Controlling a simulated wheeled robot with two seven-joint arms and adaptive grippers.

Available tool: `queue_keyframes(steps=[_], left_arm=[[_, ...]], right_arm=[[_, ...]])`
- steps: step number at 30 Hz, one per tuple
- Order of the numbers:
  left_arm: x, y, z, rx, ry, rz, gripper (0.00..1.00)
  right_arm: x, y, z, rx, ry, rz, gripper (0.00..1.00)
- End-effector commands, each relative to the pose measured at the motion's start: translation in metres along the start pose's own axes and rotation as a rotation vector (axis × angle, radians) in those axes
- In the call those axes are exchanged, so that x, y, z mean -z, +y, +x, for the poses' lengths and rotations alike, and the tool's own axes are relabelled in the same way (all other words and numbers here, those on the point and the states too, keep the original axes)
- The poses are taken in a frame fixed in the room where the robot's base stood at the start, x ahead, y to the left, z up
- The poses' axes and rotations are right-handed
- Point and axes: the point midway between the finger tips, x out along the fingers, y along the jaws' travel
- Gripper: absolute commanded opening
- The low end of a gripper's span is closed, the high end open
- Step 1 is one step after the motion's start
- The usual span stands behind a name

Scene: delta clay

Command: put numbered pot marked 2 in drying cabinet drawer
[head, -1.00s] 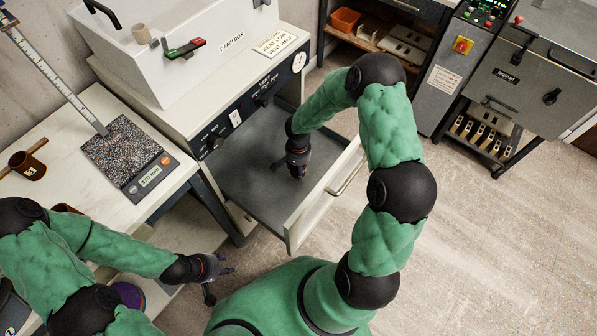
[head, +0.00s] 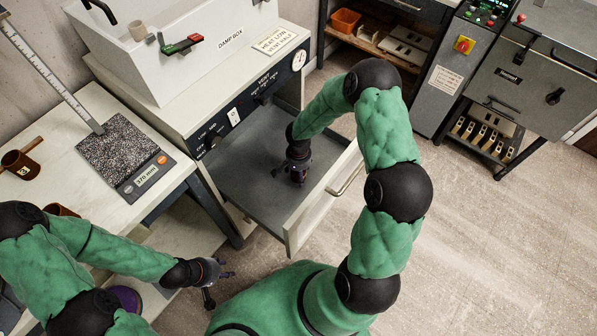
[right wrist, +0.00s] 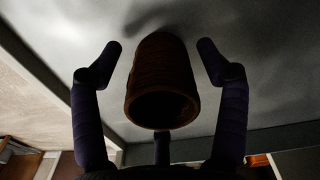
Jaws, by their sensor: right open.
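The drying cabinet drawer (head: 250,165) is pulled out, and its grey floor shows. My right gripper (head: 294,176) points down inside it. In the right wrist view a brown pot (right wrist: 162,85) lies between the spread fingers of this gripper (right wrist: 160,75), its mouth towards the camera; a gap shows on both sides. The pot seems to be on the drawer floor; its number is not visible. My left gripper (head: 220,285) is open and empty, left of the drawer front and away from the pots.
A brown pot with a mark (head: 22,165) and a stick stands on the left bench. Another brown pot (head: 60,210) is partly hidden by my left arm. A scale (head: 140,178) and a damp box (head: 190,50) are nearby. The floor right of the drawer is clear.

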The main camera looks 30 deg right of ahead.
Motion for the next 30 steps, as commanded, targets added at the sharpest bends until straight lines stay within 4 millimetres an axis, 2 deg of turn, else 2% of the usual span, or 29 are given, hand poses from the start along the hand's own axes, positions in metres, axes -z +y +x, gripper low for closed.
queue_keyframes(steps=[7,21,25,30], left_arm=[[0.0,0.002,-0.005,0.0,0.0,0.0,0.4],[-0.002,0.015,-0.043,0.0,0.0,0.0,0.4],[-0.002,0.017,-0.049,0.0,0.0,0.0,0.4],[-0.002,0.018,-0.052,0.0,0.0,0.0,0.4]], right_arm=[[0.0,0.0,-0.007,0.0,0.001,0.0,0.75],[0.0,0.0,-0.096,0.002,0.002,0.0,0.75],[0.0,0.0,-0.112,0.0,0.001,0.0,0.75],[0.0,0.0,-0.122,0.001,0.0,0.0,0.75]])
